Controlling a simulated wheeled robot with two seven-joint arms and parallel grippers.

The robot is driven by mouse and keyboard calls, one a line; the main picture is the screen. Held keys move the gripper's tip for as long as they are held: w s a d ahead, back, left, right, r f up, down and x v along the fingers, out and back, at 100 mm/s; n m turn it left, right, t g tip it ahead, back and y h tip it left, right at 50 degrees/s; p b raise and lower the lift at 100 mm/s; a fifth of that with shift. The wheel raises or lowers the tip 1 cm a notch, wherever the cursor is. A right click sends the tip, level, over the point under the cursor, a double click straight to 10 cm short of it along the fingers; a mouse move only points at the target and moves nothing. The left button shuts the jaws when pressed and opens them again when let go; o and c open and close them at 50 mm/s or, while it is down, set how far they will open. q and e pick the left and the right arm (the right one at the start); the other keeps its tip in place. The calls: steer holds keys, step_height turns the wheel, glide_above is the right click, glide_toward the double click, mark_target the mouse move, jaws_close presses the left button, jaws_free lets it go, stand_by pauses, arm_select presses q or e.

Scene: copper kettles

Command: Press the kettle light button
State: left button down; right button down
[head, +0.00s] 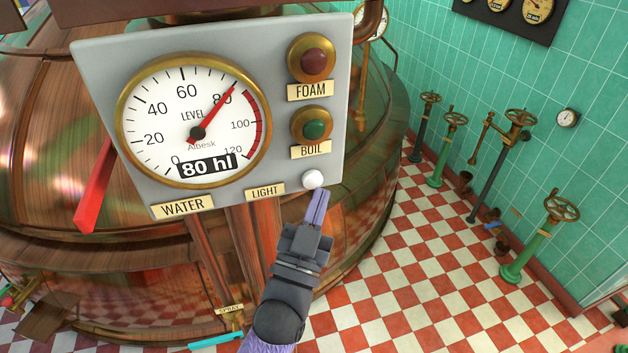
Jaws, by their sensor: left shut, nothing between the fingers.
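A grey control panel (225,55) fills the upper left of the head view. A small white round button (312,179) sits at its lower right, beside the LIGHT label (265,191). My left gripper (318,193) is shut and empty. Its purple fingertips are just below the white button in the picture, very close to it. I cannot tell whether they touch it. My right gripper is not in view.
The panel also carries a level gauge (194,119), a red FOAM lamp (313,60) and a green BOIL lamp (314,130). A red lever (95,185) sticks out at its left. A copper kettle (45,130) stands behind. Valves with handwheels (562,206) line the green wall.

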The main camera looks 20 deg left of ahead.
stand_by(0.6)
arm_select(q)
steer(key=shift+w+a, duration=0.25)
steer(key=shift+w, duration=0.1)
steer(key=shift+w+a, duration=0.25)
steer(key=shift+w, duration=0.15)
stand_by(0.7)
steer(key=shift+s+d, duration=0.5)
steer(key=shift+s, duration=0.25)
